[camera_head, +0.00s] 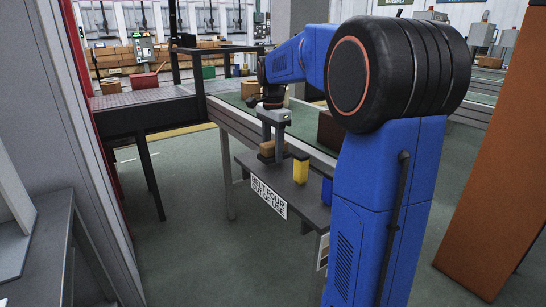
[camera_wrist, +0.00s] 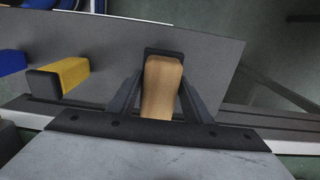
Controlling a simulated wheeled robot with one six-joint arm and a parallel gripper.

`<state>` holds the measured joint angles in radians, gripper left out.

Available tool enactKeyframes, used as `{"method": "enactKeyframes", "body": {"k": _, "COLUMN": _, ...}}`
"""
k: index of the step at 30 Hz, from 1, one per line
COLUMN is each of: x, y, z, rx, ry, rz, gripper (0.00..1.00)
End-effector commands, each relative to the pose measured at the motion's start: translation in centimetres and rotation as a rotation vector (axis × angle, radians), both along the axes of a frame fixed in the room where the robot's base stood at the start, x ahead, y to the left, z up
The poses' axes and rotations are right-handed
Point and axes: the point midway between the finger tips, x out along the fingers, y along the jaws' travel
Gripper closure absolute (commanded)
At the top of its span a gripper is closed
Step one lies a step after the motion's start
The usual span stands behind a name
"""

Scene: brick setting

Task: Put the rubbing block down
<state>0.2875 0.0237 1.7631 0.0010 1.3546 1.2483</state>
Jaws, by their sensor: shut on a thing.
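The rubbing block (camera_head: 267,150) shows a tan wooden body in the head view, at my gripper over the grey table. In the wrist view the wooden block (camera_wrist: 161,87) stands between the two dark fingers, with a dark part at its far end. My gripper (camera_head: 272,144) points down and is shut on the block. It also shows in the wrist view (camera_wrist: 160,98). The block is low over the grey table (camera_head: 290,195); I cannot tell whether it touches the top.
A yellow block with a dark end (camera_head: 300,168) stands on the table right of my gripper. A blue one (camera_head: 327,190) is further right, partly hidden by my arm. A conveyor frame (camera_head: 236,124) runs behind the table. A sign (camera_head: 268,197) hangs on the table's front edge.

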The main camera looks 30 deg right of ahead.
Motion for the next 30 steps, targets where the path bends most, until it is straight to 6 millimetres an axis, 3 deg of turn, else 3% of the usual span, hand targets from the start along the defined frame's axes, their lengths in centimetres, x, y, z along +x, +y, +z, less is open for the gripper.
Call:
{"method": "enactKeyframes", "body": {"k": 6, "x": 0.0, "y": 0.0, "z": -2.3, "rx": 0.0, "ry": 0.0, "rz": 0.0, "gripper": 0.91}}
{"method": "enactKeyframes", "body": {"k": 24, "x": 0.0, "y": 0.0, "z": -3.3, "rx": 0.001, "ry": 0.003, "rz": -0.001, "gripper": 0.91}}
{"method": "enactKeyframes", "body": {"k": 25, "x": 0.0, "y": 0.0, "z": -3.4, "rx": 0.001, "ry": 0.003, "rz": -0.001, "gripper": 0.48}}
{"method": "enactKeyframes", "body": {"k": 27, "x": -0.1, "y": 0.0, "z": -3.5, "rx": 0.002, "ry": 0.005, "rz": -0.001, "gripper": 0.36}}
{"method": "enactKeyframes", "body": {"k": 30, "x": -0.1, "y": 0.0, "z": -3.6, "rx": 0.003, "ry": 0.009, "rz": -0.001, "gripper": 0.36}}
